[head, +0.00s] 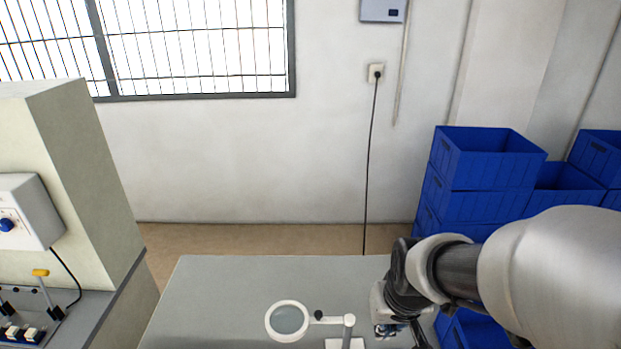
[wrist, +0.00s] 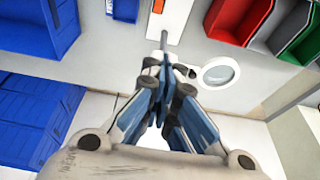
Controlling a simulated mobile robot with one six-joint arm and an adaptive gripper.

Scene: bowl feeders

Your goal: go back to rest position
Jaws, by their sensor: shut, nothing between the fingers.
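My gripper (wrist: 163,88) fills the middle of the wrist view. Its fingers are together at the tips with nothing between them. In the head view my gripper (head: 388,331) shows only in part at the bottom, below the dark wrist joint, over the right side of the grey table (head: 225,285). The fingertips are cut off or hidden there.
A white magnifier lamp (head: 287,321) stands on the table just left of my gripper; it also shows in the wrist view (wrist: 218,73). Blue crates (head: 485,170) are stacked at right. Red (wrist: 238,15) and green (wrist: 290,30) bins show in the wrist view. A machine (head: 75,170) stands at left.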

